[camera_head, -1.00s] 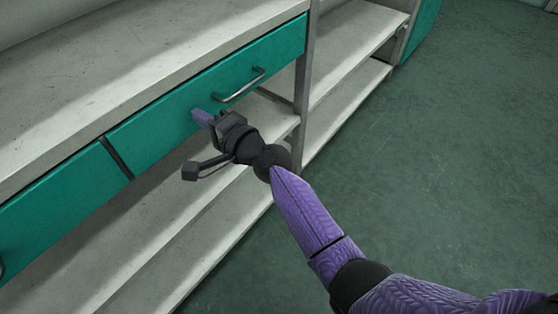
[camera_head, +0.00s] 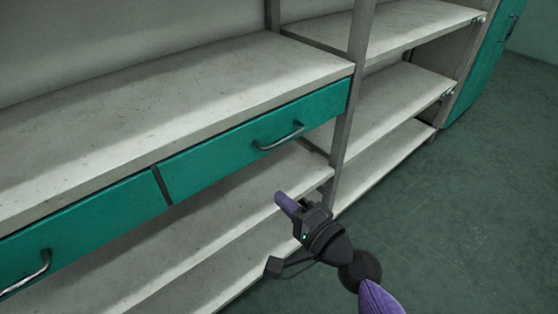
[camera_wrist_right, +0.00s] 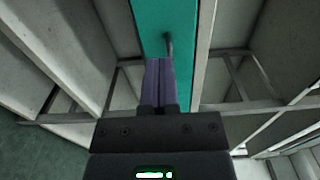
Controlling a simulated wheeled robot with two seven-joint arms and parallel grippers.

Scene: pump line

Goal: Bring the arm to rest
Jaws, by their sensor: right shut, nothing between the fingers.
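My right gripper (camera_head: 284,203) is shut and empty. In the head view it is in the lower middle, in front of the shelving and below the right teal drawer (camera_head: 225,152) in the picture. Its purple fingers lie together in the right wrist view (camera_wrist_right: 160,82), pointing toward the teal drawer front (camera_wrist_right: 180,20) and its handle (camera_wrist_right: 169,44). The fingers appear apart from the handle. The drawer looks closed, with its grey bar handle (camera_head: 279,136) free. My left gripper is in neither view.
A grey worktop (camera_head: 170,110) runs above the drawers, bare. Lower shelves (camera_head: 215,215) are empty. A metal post (camera_head: 352,90) divides the shelving, and a teal cabinet door (camera_head: 485,70) stands at the far right. The green floor (camera_head: 470,220) is clear at right.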

